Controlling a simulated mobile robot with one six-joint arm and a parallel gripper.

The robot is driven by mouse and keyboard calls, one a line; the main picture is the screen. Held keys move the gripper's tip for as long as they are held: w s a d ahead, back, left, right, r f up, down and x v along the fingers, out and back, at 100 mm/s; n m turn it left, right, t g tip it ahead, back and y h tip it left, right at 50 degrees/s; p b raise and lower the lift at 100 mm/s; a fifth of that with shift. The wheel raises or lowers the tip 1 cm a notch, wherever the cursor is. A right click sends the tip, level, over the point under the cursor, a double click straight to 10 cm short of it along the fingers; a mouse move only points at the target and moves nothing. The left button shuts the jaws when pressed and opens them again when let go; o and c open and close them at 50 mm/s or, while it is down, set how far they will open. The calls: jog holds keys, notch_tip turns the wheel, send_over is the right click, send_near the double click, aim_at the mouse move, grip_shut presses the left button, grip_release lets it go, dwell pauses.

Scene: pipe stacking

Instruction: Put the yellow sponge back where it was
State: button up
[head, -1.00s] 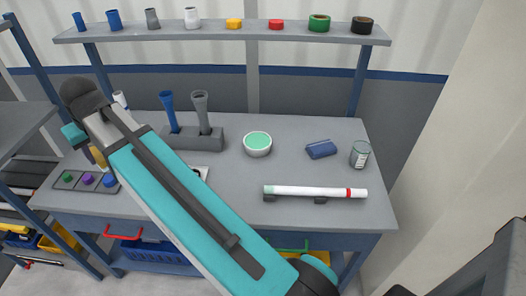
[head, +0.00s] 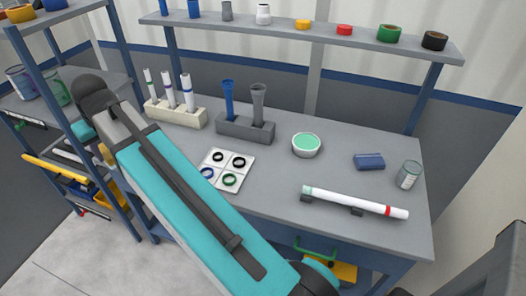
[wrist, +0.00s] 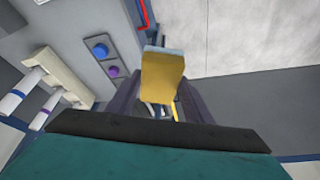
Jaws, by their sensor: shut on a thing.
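The yellow sponge (wrist: 163,78) is held between the fingers of my gripper (wrist: 160,102) in the wrist view. The gripper is shut on it, and the sponge sticks out past the fingertips. In the head view a small yellowish part of the sponge (head: 106,155) shows beside my arm, near the left end of the workbench (head: 290,190). My arm hides the fingers there.
On the bench are a cream rack (head: 180,117) of white tubes, a grey holder (head: 245,130), a ring tray (head: 225,168), a bowl (head: 306,146), a blue block (head: 369,161), a can (head: 409,175) and a white pipe (head: 355,202).

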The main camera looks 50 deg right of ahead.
jog(key=shift+s+d, duration=0.1)
dwell(0.3)
jog(key=shift+d+f, duration=0.1)
jog(key=shift+d, duration=0.15)
jog(key=s+d+f+m+g+h+b, duration=0.1)
jog(key=s+d+f+m+b, duration=0.3)
jog(key=d, duration=0.8)
jog(key=s+d+f+m+g+h+b, duration=0.1)
jog(key=s+d+f+m+h+b, duration=0.1)
jog(key=s+d+m, duration=0.65)
jog(key=s+d+f+g+h+b, duration=0.1)
jog(key=s+d+f+b, duration=0.15)
jog(key=d, duration=1.25)
jog(key=s+d+f+m+g+b, duration=0.1)
jog(key=s+d+m, duration=0.4)
jog(key=s, duration=0.6)
jog(key=s+d+f+m+g+b, duration=0.2)
jog(key=s+d+f+m+b, duration=0.2)
jog(key=s+d, duration=0.3)
jog(key=s+d+f+m+g+b, duration=0.1)
jog(key=s+d+m, duration=0.4)
jog(key=s, duration=1.2)
jog(key=shift+s+d+f+m+g+y+b, duration=0.25)
jog(key=shift+d+f+m+g+y+b, duration=0.15)
jog(key=shift+f+b, duration=0.65)
jog(key=shift+w+d+r+p, duration=0.15)
jog(key=shift+r+p, duration=0.25)
jog(key=shift+p, duration=0.5)
